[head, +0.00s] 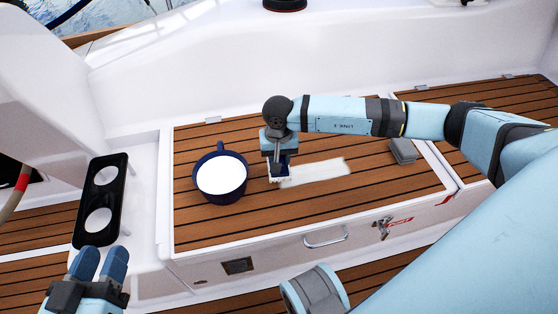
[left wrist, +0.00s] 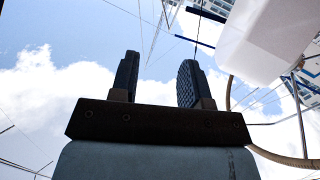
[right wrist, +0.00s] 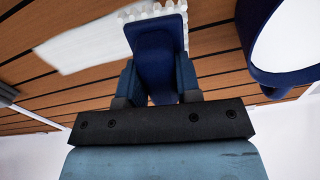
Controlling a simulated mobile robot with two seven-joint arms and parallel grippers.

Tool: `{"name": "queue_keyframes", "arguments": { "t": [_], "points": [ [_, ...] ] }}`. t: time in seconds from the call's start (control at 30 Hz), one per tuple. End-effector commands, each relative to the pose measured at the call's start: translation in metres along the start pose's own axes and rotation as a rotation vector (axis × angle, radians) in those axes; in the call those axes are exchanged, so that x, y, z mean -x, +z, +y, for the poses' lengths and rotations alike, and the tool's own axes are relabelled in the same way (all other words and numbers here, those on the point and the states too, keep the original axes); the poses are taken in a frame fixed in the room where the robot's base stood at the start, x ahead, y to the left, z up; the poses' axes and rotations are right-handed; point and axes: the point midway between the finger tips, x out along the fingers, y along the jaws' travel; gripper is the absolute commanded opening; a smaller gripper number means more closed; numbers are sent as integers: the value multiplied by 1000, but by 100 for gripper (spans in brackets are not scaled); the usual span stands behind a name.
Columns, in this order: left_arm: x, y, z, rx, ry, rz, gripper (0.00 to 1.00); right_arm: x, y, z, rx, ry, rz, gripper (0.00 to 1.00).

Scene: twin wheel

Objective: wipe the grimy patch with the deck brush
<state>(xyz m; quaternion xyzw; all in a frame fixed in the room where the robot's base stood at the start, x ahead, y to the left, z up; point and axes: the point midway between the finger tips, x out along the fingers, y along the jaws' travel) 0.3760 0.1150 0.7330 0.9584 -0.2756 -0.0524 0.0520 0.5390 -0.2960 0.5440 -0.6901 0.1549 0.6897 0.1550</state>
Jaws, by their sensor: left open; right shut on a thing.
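The deck brush has a dark blue body (right wrist: 158,62) and white bristles, which show in the head view (head: 281,178). My right gripper (right wrist: 157,85) is shut on the brush, with a finger on each side of its blue body. The bristles are down at the teak-planked locker lid, at the left end of a whitish patch (head: 318,172). The patch also shows in the right wrist view (right wrist: 85,45). I cannot tell if it is grime or a wiped film. My left gripper (head: 101,265) is open and empty at the lower left, its fingers apart in the left wrist view (left wrist: 155,80).
A dark blue bucket (head: 221,193) with white contents stands just left of the brush. A small grey block stack (head: 403,151) lies to the right on the lid. A black two-hole cup holder (head: 101,199) is at the left. The front of the teak lid is clear.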

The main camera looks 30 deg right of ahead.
Motion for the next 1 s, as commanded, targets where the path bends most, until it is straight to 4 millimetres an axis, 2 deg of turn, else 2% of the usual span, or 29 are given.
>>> {"name": "queue_keyframes", "arguments": {
  "t": [0.03,0.3,0.87,0.9,0.97,1.0],
  "points": [
    [0,-2,2,17,1,-12,43,8,-1,0,-2,0,1,9],
    [3,-2,6,72,-5,-27,43,29,-3,-1,-14,0,0,9],
    [4,-3,8,85,-6,-19,43,30,-4,-1,-15,0,-1,9],
    [4,-4,7,84,-6,-19,43,30,-4,-1,-15,0,-1,22],
    [4,-4,7,83,-6,-19,43,30,-4,-1,-15,0,-1,8],
    [4,-4,7,81,-5,-19,43,30,-4,-1,-15,0,-1,8]
  ]
}}
